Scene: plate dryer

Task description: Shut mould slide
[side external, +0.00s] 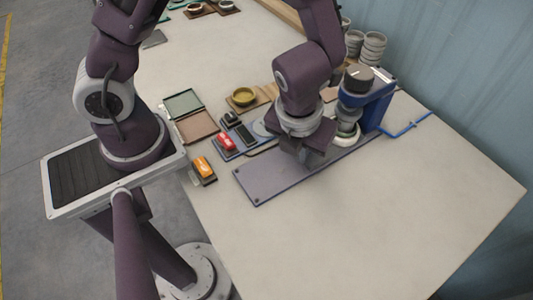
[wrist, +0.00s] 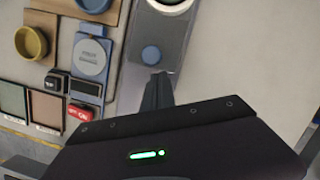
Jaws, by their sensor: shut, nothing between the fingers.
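The blue press-like machine (side external: 372,105) stands at the far end of a long grey base plate (side external: 262,180). A pale round part, which may belong to the mould slide, sits under its head (side external: 346,128); it also shows at the top edge of the wrist view (wrist: 170,4). My gripper (side external: 311,160) is shut and empty, low over the middle of the plate. In the wrist view its fingertips (wrist: 159,76) point at a round blue knob (wrist: 151,55) on the plate, just beyond them. I cannot tell whether they touch. My gripper hides part of the plate in the side view.
A control panel with a red switch (side external: 226,142) lies left of the plate, with an orange switch (side external: 203,167) nearby. A yellow bowl (side external: 243,96) and an open flat case (side external: 184,103) stand behind. Stacked cups (side external: 373,47) are at the back. The table's right front is clear.

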